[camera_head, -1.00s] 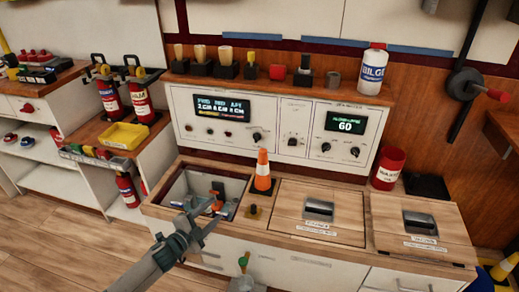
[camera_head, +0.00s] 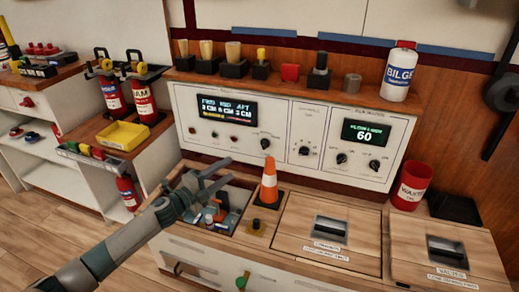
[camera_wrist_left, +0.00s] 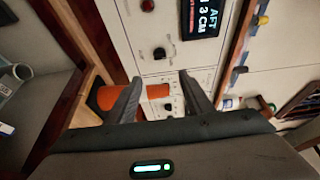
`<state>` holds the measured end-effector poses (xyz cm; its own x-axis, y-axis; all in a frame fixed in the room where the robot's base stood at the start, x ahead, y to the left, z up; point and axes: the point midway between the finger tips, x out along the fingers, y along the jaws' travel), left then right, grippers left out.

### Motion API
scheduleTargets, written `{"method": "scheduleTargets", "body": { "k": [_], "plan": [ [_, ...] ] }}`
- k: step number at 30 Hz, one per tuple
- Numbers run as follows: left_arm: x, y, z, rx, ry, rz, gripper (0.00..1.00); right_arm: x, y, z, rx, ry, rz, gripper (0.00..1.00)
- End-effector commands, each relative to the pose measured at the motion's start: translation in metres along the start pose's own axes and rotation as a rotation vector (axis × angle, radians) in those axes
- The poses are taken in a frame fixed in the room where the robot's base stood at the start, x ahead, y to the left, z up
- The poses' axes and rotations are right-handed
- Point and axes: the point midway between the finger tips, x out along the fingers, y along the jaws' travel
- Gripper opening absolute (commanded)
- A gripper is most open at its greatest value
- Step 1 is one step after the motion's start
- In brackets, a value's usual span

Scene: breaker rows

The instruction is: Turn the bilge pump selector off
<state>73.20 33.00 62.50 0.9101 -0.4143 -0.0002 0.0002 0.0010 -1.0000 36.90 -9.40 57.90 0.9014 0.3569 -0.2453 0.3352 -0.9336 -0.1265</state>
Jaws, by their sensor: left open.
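A white control panel (camera_head: 206,140) stands behind the counter with two lit displays and several black knobs. The knob right of the FWD MID AFT display (camera_head: 266,144) may be the bilge pump selector; its label is too small to read. A black knob (camera_wrist_left: 159,54) beside the AFT readout also shows in the left wrist view, ahead of the fingertips. My left gripper (camera_head: 229,172) is open and empty, over the open bin and in front of the panel, apart from it. In the left wrist view its fingers (camera_wrist_left: 160,82) are spread. My right gripper is not in view.
An orange cone (camera_head: 269,182) stands close to the left gripper's fingertips. An open bin of loose items (camera_head: 218,215) lies below. Closed hatches (camera_head: 293,254) are to the right. A bilge bottle (camera_head: 399,72) and several small holders stand on the panel's shelf.

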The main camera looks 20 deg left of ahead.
Motion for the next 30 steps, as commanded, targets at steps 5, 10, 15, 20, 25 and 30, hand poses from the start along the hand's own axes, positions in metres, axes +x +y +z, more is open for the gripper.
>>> {"method": "scheduleTargets", "body": {
  "k": [5,10,15,20,25,30],
  "plan": [
    [0.008,0.000,0.000,-0.001,-0.001,-0.001,0.47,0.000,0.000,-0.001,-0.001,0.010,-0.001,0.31],
    [0.025,0.000,0.000,-0.001,-0.001,-0.002,0.47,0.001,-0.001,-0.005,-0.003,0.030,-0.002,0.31],
    [0.051,0.000,0.000,-0.002,0.000,-0.003,0.47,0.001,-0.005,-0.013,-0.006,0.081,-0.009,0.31],
    [0.078,0.001,0.000,-0.002,-0.001,-0.002,0.47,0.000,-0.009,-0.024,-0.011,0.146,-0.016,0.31],
    [0.108,0.001,0.000,-0.002,-0.001,-0.002,0.47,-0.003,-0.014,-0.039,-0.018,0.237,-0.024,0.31],
    [0.138,0.001,0.000,-0.001,0.000,-0.002,0.47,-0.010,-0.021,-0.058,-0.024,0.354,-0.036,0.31]
  ]
}}
